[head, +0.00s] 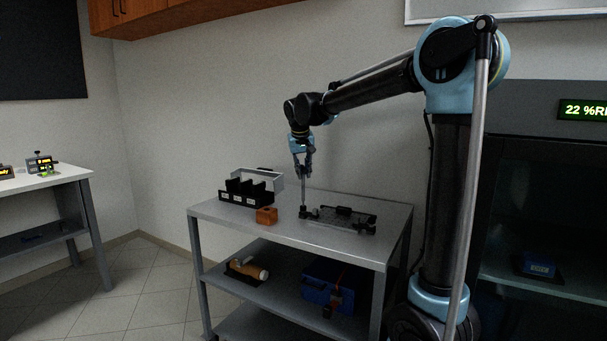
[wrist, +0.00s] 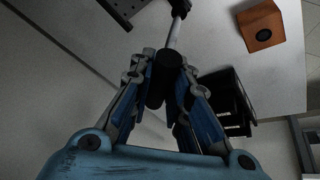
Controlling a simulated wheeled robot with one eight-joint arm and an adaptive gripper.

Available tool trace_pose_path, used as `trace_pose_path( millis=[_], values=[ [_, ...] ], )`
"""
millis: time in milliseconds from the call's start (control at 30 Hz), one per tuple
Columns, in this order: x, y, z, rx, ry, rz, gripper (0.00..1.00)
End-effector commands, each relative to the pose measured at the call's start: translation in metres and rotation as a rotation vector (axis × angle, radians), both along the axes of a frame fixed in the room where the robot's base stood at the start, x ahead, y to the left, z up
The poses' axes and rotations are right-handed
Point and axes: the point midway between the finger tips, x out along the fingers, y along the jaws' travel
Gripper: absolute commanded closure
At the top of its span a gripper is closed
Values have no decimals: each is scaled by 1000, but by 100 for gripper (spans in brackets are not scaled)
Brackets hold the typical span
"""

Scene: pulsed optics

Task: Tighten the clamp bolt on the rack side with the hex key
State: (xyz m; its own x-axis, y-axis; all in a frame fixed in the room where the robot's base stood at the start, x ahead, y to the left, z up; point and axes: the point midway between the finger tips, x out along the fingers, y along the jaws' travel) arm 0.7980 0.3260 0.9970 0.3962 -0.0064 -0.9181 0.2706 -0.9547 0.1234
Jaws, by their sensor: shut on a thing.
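My gripper (head: 302,168) is above the top of the metal cart and is shut on the dark handle of the hex key (wrist: 175,32). The key's silver shaft points down in the head view. Its lower end is at a small black clamp (head: 303,212) beside the left end of a dark perforated plate (head: 345,219). In the wrist view, the shaft runs to this black clamp (wrist: 181,7) at the top edge. The bolt head itself is too small to see, and I cannot tell whether the tip is seated in it.
An orange block (head: 266,216) with a round hole sits left of the clamp. A black slotted rack (head: 246,196) with white labels stands behind it. The cart top (head: 330,245) is bare toward the front. Lower shelves hold a blue case (head: 328,286) and other items.

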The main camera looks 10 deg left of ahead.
Motion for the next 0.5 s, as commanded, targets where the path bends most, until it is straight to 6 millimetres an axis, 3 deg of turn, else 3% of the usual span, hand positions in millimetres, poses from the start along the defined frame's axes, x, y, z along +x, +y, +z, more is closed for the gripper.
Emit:
trace_pose_path(
  millis=[267, 500],
  values=[
    [0, 0, 0, 0, 0, 6, 100],
    [0, -2, 0, 1, 1, 169, 100]
  ],
)
